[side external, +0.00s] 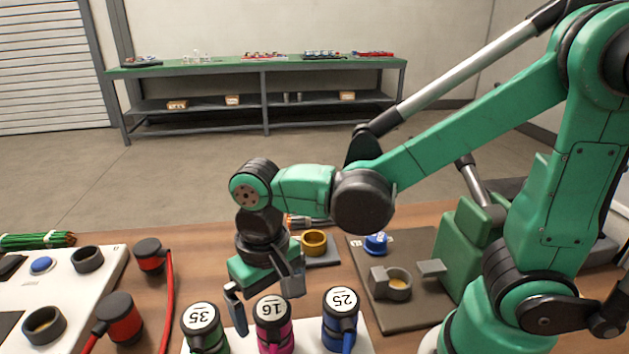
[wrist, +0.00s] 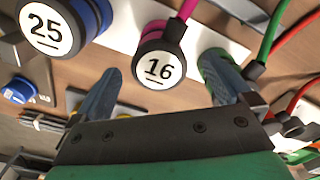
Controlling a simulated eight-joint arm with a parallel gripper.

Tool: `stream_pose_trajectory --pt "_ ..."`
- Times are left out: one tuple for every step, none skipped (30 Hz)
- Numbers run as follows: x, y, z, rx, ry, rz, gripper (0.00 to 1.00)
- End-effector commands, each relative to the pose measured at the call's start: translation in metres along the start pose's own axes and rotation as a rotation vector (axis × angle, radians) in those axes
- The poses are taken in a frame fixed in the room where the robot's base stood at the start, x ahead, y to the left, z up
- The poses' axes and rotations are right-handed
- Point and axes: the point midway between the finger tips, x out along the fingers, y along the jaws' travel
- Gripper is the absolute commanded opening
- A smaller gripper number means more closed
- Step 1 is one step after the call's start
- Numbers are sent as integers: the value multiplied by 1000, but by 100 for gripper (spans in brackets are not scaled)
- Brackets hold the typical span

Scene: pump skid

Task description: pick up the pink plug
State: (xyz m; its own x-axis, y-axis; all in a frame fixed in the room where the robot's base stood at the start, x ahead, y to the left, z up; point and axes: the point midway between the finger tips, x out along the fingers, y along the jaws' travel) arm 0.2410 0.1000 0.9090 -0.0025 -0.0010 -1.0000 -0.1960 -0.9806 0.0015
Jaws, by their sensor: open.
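The pink plug (side external: 275,342) has a black cap with a white disc marked 16. It stands upright on a white board between two other plugs. In the wrist view its cap (wrist: 160,70) shows between my fingertips, with a pink cable at its far end. My gripper (side external: 268,308) is open and empty, pointing down over the plug; its fingers also show in the wrist view (wrist: 164,66), one on each side of the cap. I cannot tell whether they touch it.
A green plug marked 35 (side external: 202,318) and a blue plug marked 25 (side external: 341,302) stand close on either side. Red-black connectors (side external: 121,318) with red cables lie left. A brass ring (side external: 314,241) and a grey fixture plate (side external: 410,315) are behind and right.

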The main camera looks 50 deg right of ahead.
Motion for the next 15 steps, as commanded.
stream_pose_trajectory --pt "6 0 0 0 1 -1 99" --pt "9 0 0 0 1 -1 99" --pt "14 0 0 0 1 -1 99" --pt "18 0 0 0 2 -1 99" --pt "21 0 0 0 2 -2 99" --pt "25 0 -1 0 2 -2 99" --pt "28 0 -1 0 2 -2 99" --pt "31 0 -1 0 3 -2 99" --pt "34 0 -1 0 3 -2 99" --pt "36 0 0 -1 3 -2 99" --pt "38 0 0 -1 3 -2 99" --pt "40 0 0 -1 3 -3 99" --pt "42 0 0 -1 3 -3 99" --pt "42 0 0 -1 3 -3 99" --pt "43 0 0 -1 3 -3 99"
